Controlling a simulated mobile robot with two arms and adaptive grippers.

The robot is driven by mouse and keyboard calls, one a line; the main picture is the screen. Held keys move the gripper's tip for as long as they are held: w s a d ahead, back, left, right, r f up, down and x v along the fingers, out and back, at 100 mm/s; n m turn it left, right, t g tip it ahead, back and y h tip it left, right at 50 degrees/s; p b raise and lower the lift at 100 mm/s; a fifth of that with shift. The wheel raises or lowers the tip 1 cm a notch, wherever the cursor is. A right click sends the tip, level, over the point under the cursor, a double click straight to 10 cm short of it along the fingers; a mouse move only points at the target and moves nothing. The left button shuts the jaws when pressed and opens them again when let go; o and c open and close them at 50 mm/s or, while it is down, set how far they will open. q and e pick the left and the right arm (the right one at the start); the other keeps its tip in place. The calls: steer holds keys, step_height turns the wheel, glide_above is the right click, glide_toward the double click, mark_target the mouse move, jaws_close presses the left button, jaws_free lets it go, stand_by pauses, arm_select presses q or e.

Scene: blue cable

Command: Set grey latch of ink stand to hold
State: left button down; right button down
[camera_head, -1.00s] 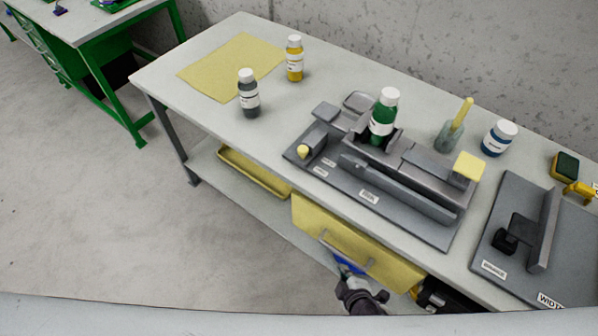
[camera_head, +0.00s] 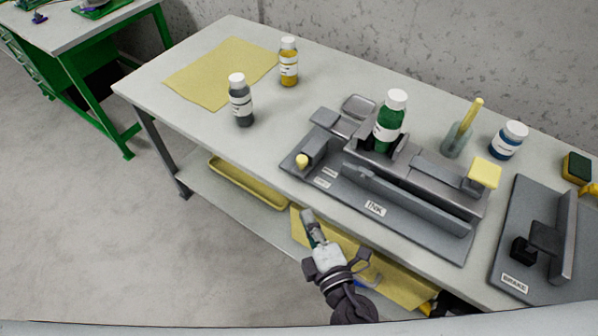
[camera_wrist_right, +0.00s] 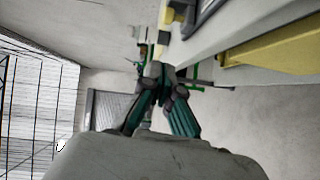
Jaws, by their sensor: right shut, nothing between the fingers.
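The ink stand (camera_head: 375,208) is a dark grey base plate with an "INK" label, lying on the table. At its left end is a grey block, which looks like the latch (camera_head: 318,148), with a yellow knob (camera_head: 302,162). Two small labels beside it are too small to read, so its setting cannot be told. A green bottle with a white cap (camera_head: 389,122) stands upright in the stand. My right gripper (camera_head: 307,216) is shut and empty, in front of the table edge and apart from the latch. It also shows in the wrist view (camera_wrist_right: 160,75). My left gripper is out of view.
A grey bottle (camera_head: 241,102) and an amber bottle (camera_head: 289,64) stand near a yellow sheet (camera_head: 215,75). A "BRAKE" stand (camera_head: 515,225) lies to the right.

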mark_target(308, 154)
steer(key=p+x, duration=0.1)
steer(key=x, duration=0.3)
steer(key=d+p+x, duration=0.1)
steer(key=x, duration=0.3)
steer(key=d+p+x, duration=0.1)
steer(key=x, duration=0.3)
steer(key=shift+w+f, duration=0.15)
steer(key=shift+w, duration=0.35)
steer(key=shift+w+d+f, duration=0.1)
steer(key=shift+w+d, duration=0.15)
steer(key=shift+w, duration=0.1)
steer(key=w+d, duration=0.2)
steer(key=w, duration=0.1)
steer(key=shift+w+d, duration=0.3)
steer(key=shift+d, duration=0.05)
